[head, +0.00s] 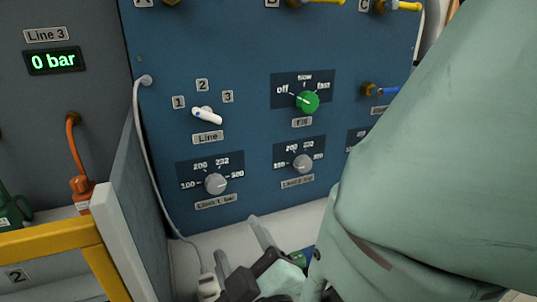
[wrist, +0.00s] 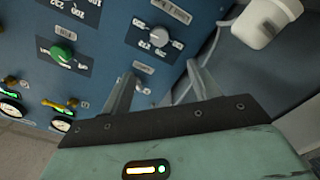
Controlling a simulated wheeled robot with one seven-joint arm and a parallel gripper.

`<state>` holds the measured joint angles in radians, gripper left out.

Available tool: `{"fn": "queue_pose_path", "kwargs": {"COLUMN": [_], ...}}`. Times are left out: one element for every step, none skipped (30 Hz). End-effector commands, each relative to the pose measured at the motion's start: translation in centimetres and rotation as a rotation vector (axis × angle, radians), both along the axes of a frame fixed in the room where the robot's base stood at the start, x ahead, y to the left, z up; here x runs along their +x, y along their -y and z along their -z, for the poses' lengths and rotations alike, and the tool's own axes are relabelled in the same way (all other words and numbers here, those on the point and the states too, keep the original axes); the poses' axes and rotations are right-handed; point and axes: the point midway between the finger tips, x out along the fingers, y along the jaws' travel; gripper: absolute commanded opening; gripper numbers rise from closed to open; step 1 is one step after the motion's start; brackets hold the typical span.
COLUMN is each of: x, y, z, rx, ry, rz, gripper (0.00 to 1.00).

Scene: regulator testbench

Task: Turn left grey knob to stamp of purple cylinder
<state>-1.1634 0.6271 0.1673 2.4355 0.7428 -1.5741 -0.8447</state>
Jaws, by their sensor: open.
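The left grey knob (head: 215,183) is on the lower left of the blue panel, on a dark dial plate marked 100, 200, 232 and 500. I cannot tell clearly where its pointer stands. In the wrist view, which is turned over, the left grey knob (wrist: 159,38) shows beyond the fingertips. My gripper (head: 243,250) is open and empty, below and in front of this knob, apart from it. Its two fingers (wrist: 160,74) point toward the panel. No purple cylinder or its stamp is in view.
A second grey knob (head: 303,163) sits to the right, below a green knob (head: 308,101). A white line switch (head: 207,115) is above the left knob. A grey side wall (head: 140,225) and a white cable (head: 152,175) stand at left. My arm covers the right side.

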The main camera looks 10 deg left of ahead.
Motion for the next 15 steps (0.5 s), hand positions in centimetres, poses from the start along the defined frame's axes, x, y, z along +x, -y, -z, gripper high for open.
{"fn": "queue_pose_path", "kwargs": {"x": [0.7, 1.1, 1.7, 2.2, 2.7, 3.5, 4.0, 4.5, 5.3, 5.8, 6.4, 7.1, 7.6, 8.1, 8.9], "y": [-0.3, -0.5, -0.9, -1.2, -1.5, -1.9, -2.3, -2.6, -3.1, -3.4, -3.7, -4.1, -4.5, -4.8, -5.3], "z": [0.0, 0.0, -0.1, -0.1, -0.1, -0.1, -0.1, -0.1, -0.1, -0.1, -0.1, -0.1, -0.1, -0.1, -0.1], "rx": [0.002, 0.002, 0.003, 0.003, 0.003, 0.003, 0.004, 0.004, 0.006, 0.005, 0.005, 0.003, 0.004, 0.005, 0.004], "ry": [0.0, 0.0, 0.001, 0.002, 0.0, 0.0, -0.001, -0.001, -0.001, -0.002, -0.001, 0.0, -0.001, 0.0, -0.002], "rz": [0.004, 0.004, 0.004, 0.005, 0.005, 0.006, 0.006, 0.004, 0.006, 0.006, 0.005, 0.005, 0.005, 0.004, 0.005], "gripper": [0.61, 0.61, 0.61, 0.61, 0.61, 0.61, 0.61, 0.61, 0.61, 0.61, 0.61, 0.61, 0.61, 0.61, 0.61]}}
